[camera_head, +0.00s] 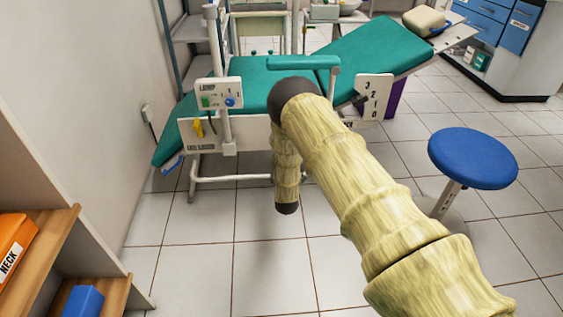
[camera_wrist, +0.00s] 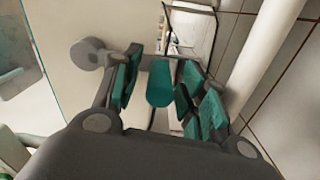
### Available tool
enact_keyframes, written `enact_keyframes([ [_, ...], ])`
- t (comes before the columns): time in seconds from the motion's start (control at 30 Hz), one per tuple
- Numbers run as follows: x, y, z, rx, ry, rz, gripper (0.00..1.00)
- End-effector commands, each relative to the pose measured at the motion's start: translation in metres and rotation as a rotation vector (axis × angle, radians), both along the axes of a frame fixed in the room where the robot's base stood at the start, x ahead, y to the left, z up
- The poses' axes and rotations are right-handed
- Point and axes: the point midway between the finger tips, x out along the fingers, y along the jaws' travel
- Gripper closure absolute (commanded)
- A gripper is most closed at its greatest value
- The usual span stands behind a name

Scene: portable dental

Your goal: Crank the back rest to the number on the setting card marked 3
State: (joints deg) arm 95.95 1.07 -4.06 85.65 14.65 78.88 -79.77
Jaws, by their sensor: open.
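The dental chair has green cushions, and its back rest (camera_head: 375,45) slopes up to the right. A white number plate (camera_head: 374,97) beside it reads 3, 2, 1, 0 from the top. I cannot make out a pointer on it. No crank for the back rest is clearly visible; my arm covers part of the chair's near side. I cannot pick out a separate setting card. My gripper (camera_wrist: 162,72) shows in the wrist view, open, its green-padded fingers apart. A green rounded shape (camera_wrist: 158,84) shows between them; I cannot tell whether they touch it.
A lamp control box (camera_head: 219,93) is on a white post. A white panel (camera_head: 200,134) with a yellow handle (camera_head: 198,128) sits below it. A blue stool (camera_head: 472,158) stands at right. A wooden shelf (camera_head: 45,250) is at lower left. Tiled floor before the chair is clear.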

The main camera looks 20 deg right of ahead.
Motion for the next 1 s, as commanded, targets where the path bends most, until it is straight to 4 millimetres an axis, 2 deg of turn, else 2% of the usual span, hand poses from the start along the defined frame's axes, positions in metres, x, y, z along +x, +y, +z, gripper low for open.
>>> enact_keyframes([
  [0.27,-0.01,0.003,0.0,0.0,0.0,0.0,0.57],
  [0.7,-0.083,0.025,0.0,0.0,0.002,0.001,0.57],
  [1.0,-0.112,0.032,0.0,0.0,0.0,0.001,0.57],
])
